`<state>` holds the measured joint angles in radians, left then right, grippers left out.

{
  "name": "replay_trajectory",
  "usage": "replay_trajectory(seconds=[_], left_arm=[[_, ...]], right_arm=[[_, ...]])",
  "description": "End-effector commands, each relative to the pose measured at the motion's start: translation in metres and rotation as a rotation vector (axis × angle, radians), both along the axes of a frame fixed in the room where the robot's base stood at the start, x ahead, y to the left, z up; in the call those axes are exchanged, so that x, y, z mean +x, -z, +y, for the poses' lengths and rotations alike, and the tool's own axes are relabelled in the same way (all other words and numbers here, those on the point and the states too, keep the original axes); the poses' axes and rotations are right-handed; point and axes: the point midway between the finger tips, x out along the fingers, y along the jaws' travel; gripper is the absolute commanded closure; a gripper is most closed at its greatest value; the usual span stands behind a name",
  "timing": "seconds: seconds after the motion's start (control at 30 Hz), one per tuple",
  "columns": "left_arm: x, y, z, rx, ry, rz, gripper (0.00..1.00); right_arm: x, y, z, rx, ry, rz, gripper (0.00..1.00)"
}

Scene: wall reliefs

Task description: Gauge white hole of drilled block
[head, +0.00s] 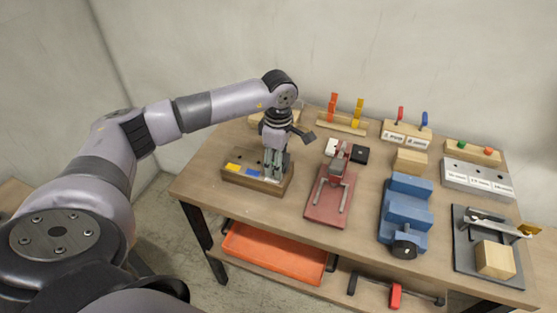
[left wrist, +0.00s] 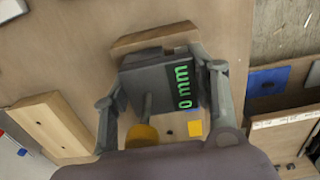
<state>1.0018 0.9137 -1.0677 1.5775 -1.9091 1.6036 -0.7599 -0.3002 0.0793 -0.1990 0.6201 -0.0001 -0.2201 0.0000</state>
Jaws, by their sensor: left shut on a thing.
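The drilled block (head: 242,180), brown wood, lies at the table's front left with yellow, blue and white labels on its top. My left gripper (head: 273,168) points down over its right part, near the white label (head: 270,179). In the left wrist view the gripper (left wrist: 160,68) is shut on a dark grey gauge (left wrist: 145,80) with green digits ending in "0 mm". I cannot tell whether the gauge's tip is in a hole. My right gripper is not in view.
To the right stand a red-based fixture (head: 325,205), a blue vise (head: 406,205) and a dark plate with a light wood cube (head: 495,259). Racks with coloured handles (head: 345,124) line the back. An orange tray (head: 275,248) sits on the lower shelf.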

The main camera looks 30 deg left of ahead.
Motion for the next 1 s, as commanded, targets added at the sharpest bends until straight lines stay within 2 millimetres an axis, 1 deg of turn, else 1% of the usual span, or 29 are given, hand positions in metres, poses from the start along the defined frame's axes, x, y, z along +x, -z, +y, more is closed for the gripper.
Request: replay_trajectory(seconds=[0.27,0.3,0.6,0.83,0.9,1.0], left_arm=[[0.0001,0.0065,-0.0001,0.0,0.0,0.0,0.85],[0.0003,0.0051,-0.0001,0.0,0.0,-0.001,0.44],[0.0001,0.0051,-0.0001,0.0,0.0,0.0,0.24],[0.0,0.0052,0.0,0.0,0.0,0.0,0.23],[-0.0002,0.0052,0.0001,0.0,0.0,0.001,0.23],[0.0003,-0.0001,0.0,0.0,0.0,-0.001,0.23]], right_arm=[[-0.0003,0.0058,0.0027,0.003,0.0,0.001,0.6],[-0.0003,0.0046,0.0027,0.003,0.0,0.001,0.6],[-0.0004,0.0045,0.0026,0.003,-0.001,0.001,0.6],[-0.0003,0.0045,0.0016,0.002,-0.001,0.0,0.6],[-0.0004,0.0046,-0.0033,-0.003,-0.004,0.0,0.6],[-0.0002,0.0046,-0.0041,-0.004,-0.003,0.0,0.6]])
